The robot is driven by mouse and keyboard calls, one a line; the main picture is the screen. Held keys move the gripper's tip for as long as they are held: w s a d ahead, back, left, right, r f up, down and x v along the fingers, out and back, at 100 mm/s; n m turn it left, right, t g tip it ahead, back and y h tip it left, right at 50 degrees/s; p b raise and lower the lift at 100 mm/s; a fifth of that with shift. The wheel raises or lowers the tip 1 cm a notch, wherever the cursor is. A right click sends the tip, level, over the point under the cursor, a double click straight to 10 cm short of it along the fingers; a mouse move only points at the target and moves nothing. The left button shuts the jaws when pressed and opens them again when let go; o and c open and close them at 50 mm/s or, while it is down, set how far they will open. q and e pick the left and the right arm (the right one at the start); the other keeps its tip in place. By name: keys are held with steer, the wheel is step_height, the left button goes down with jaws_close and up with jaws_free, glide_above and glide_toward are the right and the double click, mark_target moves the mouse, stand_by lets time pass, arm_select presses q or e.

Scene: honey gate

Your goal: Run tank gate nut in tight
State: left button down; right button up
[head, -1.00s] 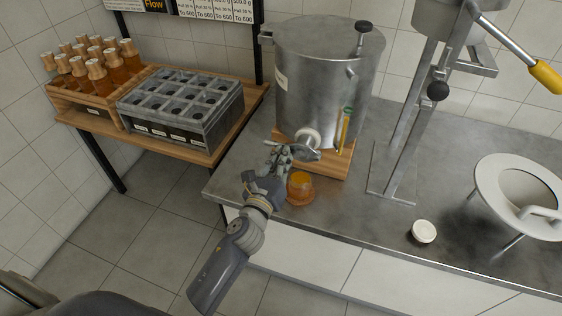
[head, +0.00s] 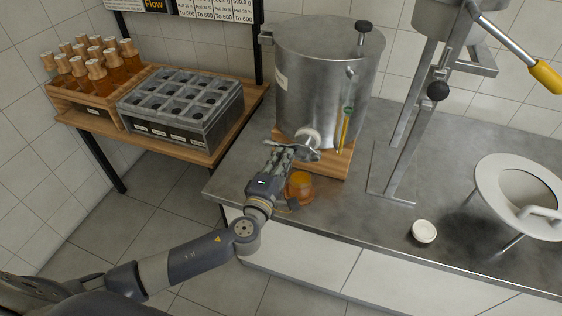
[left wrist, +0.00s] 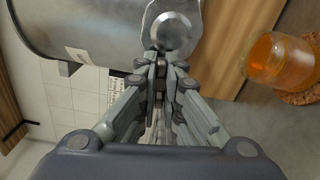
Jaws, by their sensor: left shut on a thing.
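The steel tank (head: 322,80) stands on a wooden board on the counter. Its gate (head: 308,140) sticks out low at the front, and the gate's metal plate (left wrist: 172,28) shows at the top of the left wrist view. My left gripper (head: 288,152) is at the gate's left side. In the left wrist view its fingers (left wrist: 160,64) are closed together against the plate's lower edge. They are shut on a small part there, apparently the gate nut, which they mostly hide. How far in the nut sits cannot be seen. My right gripper is not in view.
A honey jar (head: 299,186) stands on the counter below the gate, close to my left gripper; it also shows in the left wrist view (left wrist: 280,62). A white lid (head: 423,232), a press stand (head: 392,190) and a white ring stand (head: 490,185) are to the right.

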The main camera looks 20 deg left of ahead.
arm_select(q)
steer(key=c, duration=2.1)
jaws_free()
steer(key=shift+m, duration=0.8)
steer(key=shift+c, duration=0.2)
steer(key=shift+o, duration=0.6)
steer(key=s+p, duration=0.3)
steer(key=s, duration=0.4)
steer(key=shift+a, duration=0.1)
